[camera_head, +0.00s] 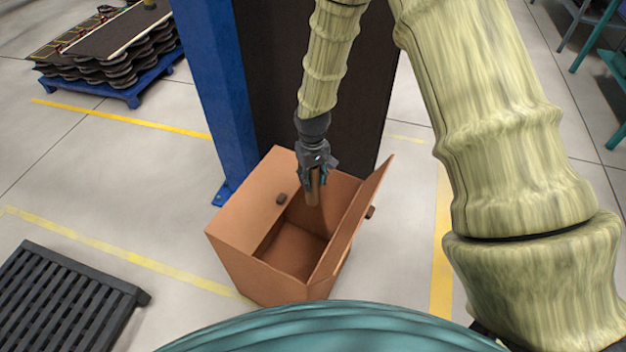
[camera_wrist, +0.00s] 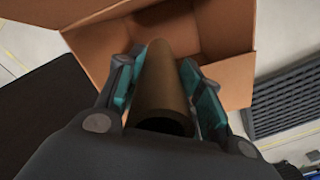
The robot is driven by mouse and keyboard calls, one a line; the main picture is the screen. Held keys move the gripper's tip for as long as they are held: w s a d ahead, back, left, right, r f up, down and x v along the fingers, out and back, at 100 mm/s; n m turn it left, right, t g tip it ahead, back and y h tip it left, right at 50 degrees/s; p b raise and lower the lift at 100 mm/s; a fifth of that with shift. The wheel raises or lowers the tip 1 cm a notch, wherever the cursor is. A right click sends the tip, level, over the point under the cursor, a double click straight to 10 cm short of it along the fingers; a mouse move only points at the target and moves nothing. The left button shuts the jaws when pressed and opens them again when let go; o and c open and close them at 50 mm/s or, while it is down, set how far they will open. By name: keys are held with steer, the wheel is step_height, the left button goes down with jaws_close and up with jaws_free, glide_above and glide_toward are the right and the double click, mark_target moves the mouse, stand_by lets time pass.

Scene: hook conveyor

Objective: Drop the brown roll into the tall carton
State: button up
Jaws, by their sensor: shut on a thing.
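The brown roll (camera_head: 314,188) is a short tube, held upright in my gripper (camera_head: 317,170). In the wrist view the roll (camera_wrist: 161,85) sits between the two teal-padded fingers of my gripper (camera_wrist: 163,90), which are shut on it. The tall carton (camera_head: 232,244) is an open brown box on the floor. My gripper is over the back part of its opening, with the roll's lower end pointing down into it. The carton (camera_wrist: 108,38) also shows beyond the roll in the wrist view. I cannot tell how deep the roll's end is. The visible part of the carton's floor is bare.
A blue post (camera_head: 214,85) and a dark panel (camera_head: 290,90) stand close behind the carton. A black slatted pallet (camera_head: 65,300) lies at the lower left. A blue pallet with stacked goods (camera_head: 125,90) is at the upper left. Floor right of the carton is clear.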

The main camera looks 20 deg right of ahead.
mark_target(313, 189)
steer(key=shift+f+b, duration=2.05)
steer(key=shift+f, duration=0.85)
steer(key=o, duration=1.1)
step_height(313, 189, up, 12)
steer(key=shift+r, duration=0.1)
